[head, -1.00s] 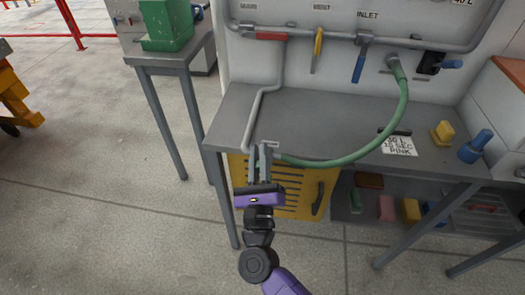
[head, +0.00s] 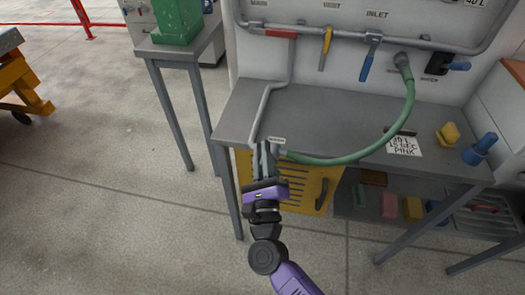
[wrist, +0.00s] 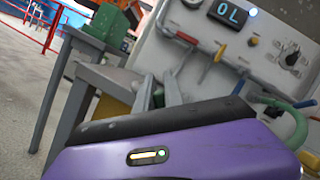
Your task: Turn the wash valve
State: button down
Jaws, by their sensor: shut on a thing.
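Three lever valves sit on the wall pipe: a red lever (head: 281,33) lying along the pipe, a yellow lever (head: 326,48) hanging down, and a blue lever (head: 366,66) hanging down under the INLET label. The labels over the red and yellow levers are cut off or too small to read, so I cannot tell which is the wash valve. My gripper (head: 265,150) is at the bench's front edge, well below the levers. It is shut on the end of a green hose (head: 405,108); the grip itself is partly hidden by the fingers.
The hose loops over the grey bench (head: 320,115) from a wall port. A note card (head: 404,146), a yellow block (head: 448,134) and a blue object (head: 480,149) lie at the right. A yellow panel (head: 300,192) is below. A wall display (wrist: 230,13) reads 0L.

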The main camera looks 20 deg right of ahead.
jog(key=c, duration=1.4)
grip_release()
jog(key=shift+c, duration=0.2)
jog(key=b+v, duration=0.1)
jog(key=v, duration=0.7)
